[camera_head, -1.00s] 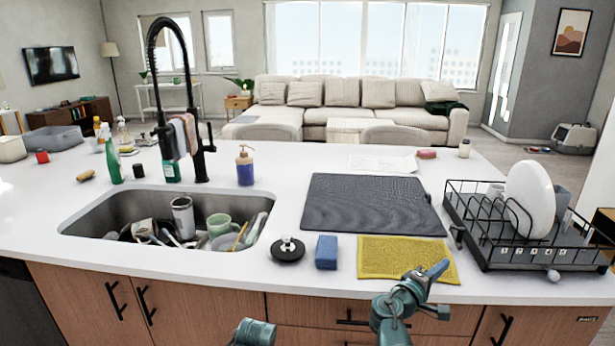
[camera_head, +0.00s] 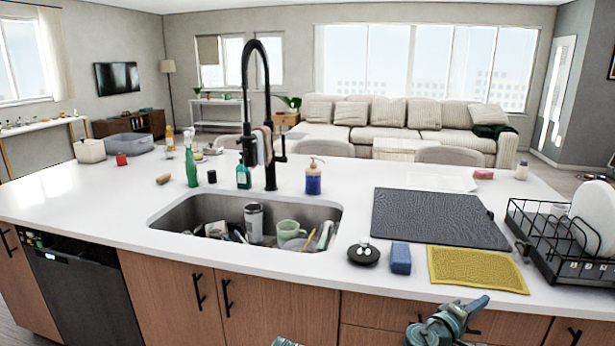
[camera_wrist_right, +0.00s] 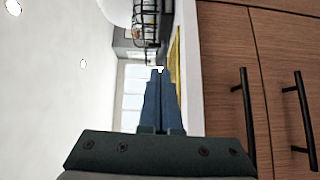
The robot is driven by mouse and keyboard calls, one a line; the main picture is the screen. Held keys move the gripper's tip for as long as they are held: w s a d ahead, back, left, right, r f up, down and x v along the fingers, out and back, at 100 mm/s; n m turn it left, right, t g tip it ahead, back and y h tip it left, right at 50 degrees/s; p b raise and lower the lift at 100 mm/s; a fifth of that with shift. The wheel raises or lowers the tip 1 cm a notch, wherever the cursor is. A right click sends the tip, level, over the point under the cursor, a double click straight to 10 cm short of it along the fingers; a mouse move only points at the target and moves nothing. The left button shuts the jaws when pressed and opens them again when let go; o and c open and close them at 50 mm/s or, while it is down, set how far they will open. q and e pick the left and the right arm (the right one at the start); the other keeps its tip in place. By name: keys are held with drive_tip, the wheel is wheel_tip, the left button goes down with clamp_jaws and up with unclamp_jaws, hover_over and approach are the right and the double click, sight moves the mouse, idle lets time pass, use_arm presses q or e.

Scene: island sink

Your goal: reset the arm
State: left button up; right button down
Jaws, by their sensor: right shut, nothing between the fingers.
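My right gripper (camera_head: 474,306) is at the lower right of the head view, in front of the counter's front edge and just below the yellow cloth (camera_head: 478,268). Its blue fingers are closed together with nothing between them, as the right wrist view also shows (camera_wrist_right: 159,78). A small teal piece of my left arm shows at the bottom edge of the head view; the left gripper itself is out of sight.
The white counter (camera_head: 90,208) holds a sink (camera_head: 170,220) with dishes, a black drain stopper (camera_head: 363,255), a blue sponge (camera_head: 400,258), a dark mat (camera_head: 430,219) and a black dish rack (camera_head: 540,240). Wooden cabinets with black handles (camera_head: 227,297) stand below.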

drive_tip(key=s+a+f+m+g+y, duration=0.2)
drive_tip(key=a+f+g+y, duration=0.15)
drive_tip(key=a+f, duration=0.45)
drive_tip(key=s+a+f+m+g+y, duration=0.1)
drive_tip(key=s+a+f+g+y, duration=0.1)
drive_tip(key=a+f+y, duration=0.4)
drive_tip(key=s+a+f+g+y, duration=0.25)
drive_tip(key=s+a, duration=0.25)
drive_tip(key=a, duration=0.4)
drive_tip(key=s+a+f+g+y, duration=0.1)
drive_tip(key=s+a+f, duration=0.3)
drive_tip(key=a, duration=0.6)
wheel_tip(320, 180, up, 12)
drive_tip(key=s+a+n+p, duration=0.1)
drive_tip(key=p, duration=1.2)
drive_tip(key=shift+r+y, duration=0.2)
drive_tip(key=shift+y, duration=0.1)
